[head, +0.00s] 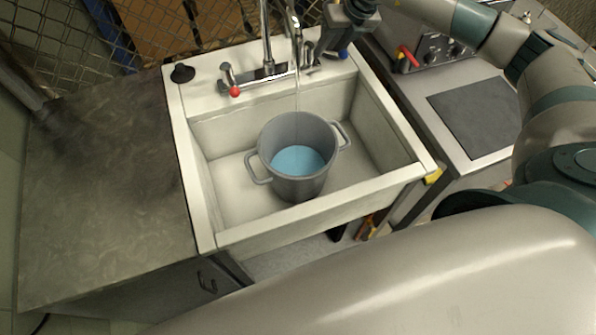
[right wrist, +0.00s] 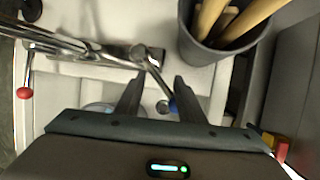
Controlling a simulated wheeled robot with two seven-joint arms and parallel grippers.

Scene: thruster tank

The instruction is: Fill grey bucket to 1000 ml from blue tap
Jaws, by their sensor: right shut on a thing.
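The grey bucket (head: 312,187) stands upright in the white sink, its two handles out to the sides. Light blue water (head: 297,160) lies in its lower part; no level mark is readable. A thin stream (head: 297,95) falls from the spout (head: 294,28) into the bucket. My right gripper (head: 327,50) is at the right side of the faucet, shut on the blue tap (head: 343,54). In the right wrist view the tap's lever and blue end (right wrist: 173,104) lie between the fingers. The gripper partly hides the tap. My left gripper is out of view.
A red-ended tap (head: 235,90) stands left of the spout. The sink (head: 215,175) has white walls. A grey counter (head: 100,180) is bare at left. A pot with wooden handles (right wrist: 190,45) stands close to my right gripper. A dark panel (head: 478,115) lies at right.

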